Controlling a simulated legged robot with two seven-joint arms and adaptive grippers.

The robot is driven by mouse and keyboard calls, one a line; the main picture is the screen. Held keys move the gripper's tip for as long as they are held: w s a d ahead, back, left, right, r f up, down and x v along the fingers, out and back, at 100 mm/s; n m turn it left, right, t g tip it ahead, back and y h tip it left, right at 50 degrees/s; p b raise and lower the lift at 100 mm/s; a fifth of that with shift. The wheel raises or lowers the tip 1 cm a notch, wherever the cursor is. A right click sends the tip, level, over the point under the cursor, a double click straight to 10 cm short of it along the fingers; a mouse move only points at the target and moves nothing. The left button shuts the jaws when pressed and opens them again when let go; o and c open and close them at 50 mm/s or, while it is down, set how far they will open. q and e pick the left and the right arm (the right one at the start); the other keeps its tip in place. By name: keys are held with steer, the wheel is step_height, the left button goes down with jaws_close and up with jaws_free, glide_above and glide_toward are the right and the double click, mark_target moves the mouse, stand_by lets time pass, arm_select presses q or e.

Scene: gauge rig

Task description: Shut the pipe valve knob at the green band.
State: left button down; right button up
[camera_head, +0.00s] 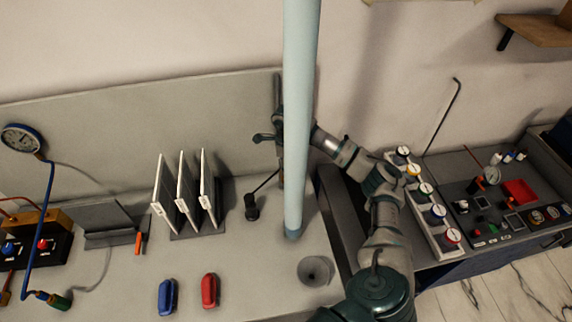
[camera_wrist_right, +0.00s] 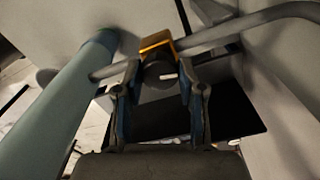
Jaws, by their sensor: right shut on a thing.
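In the right wrist view, a dark round knob (camera_wrist_right: 160,88) with a short white mark sits on a thin grey pipe (camera_wrist_right: 238,25). An orange band (camera_wrist_right: 155,42) is around that pipe beside the knob. My right gripper (camera_wrist_right: 159,70) is shut on the knob, one finger on each side. In the head view, my right arm passes behind a thick pale-blue pipe (camera_head: 298,110). Parts of the gripper (camera_head: 267,136) show left of it, at the thin pipe (camera_head: 278,92). The knob is not clear there. I see no clear green band on the thin pipe. My left gripper is not in view.
The thick pipe, also in the wrist view (camera_wrist_right: 62,105), stands close to the gripper. White panels (camera_head: 208,190), a blue item (camera_head: 167,297), a red item (camera_head: 209,291) and a grey cup (camera_head: 315,270) are on the bench. A control console (camera_head: 490,200) stands at the right.

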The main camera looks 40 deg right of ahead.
steer(key=m+p, duration=0.1)
steer(key=m, duration=0.3)
steer(key=shift+d+r, duration=0.1)
steer(key=shift+r, duration=0.05)
steer(key=m+p, duration=0.1)
steer(key=m, duration=0.3)
steer(key=shift+w, duration=0.1)
steer(key=m+p, duration=0.1)
steer(key=m, duration=0.3)
steer(key=shift+m, duration=0.3)
steer(key=shift+m+p, duration=0.3)
steer(key=shift+m, duration=1.2)
steer(key=o, duration=1)
steer(key=shift+o, duration=0.7)
